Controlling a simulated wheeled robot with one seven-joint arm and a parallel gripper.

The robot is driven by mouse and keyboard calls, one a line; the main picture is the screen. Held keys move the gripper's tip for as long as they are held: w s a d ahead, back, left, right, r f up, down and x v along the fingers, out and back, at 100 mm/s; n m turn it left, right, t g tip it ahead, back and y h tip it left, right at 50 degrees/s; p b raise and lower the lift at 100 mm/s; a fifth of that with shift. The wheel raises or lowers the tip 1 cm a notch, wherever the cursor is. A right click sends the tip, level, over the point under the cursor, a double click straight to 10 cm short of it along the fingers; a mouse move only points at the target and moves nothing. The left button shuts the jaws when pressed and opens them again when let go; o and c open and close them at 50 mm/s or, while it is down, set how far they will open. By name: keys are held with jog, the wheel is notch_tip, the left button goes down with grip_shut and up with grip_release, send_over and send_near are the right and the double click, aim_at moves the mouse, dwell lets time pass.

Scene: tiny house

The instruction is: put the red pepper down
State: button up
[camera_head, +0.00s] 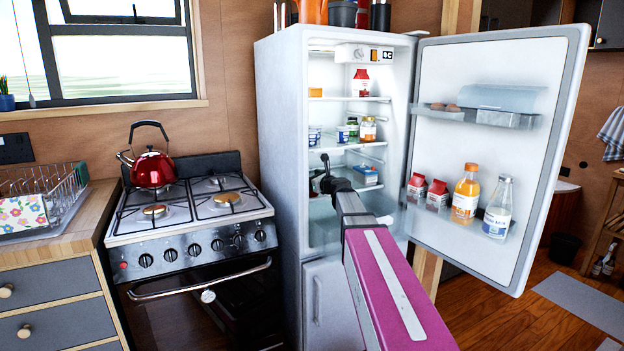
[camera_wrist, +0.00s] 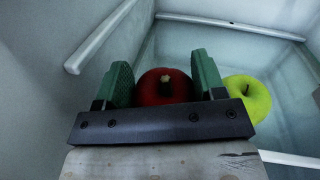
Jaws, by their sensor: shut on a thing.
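My gripper (camera_wrist: 163,76) is shut on the red pepper (camera_wrist: 165,90), which sits between its green finger pads with the stem showing. In the head view my gripper (camera_head: 325,178) reaches into the open fridge (camera_head: 278,130), low in the compartment. In the wrist view a pale glassy surface (camera_wrist: 215,50) lies beyond the pepper.
A green apple (camera_wrist: 247,97) is close beside my right finger. The fridge side wall and a shelf rail (camera_wrist: 100,38) are at left. The fridge door (camera_head: 500,110) stands open at right with bottles. Shelves above hold jars and cartons.

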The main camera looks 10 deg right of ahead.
jog(key=o, duration=1.2)
jog(key=v, duration=1.2)
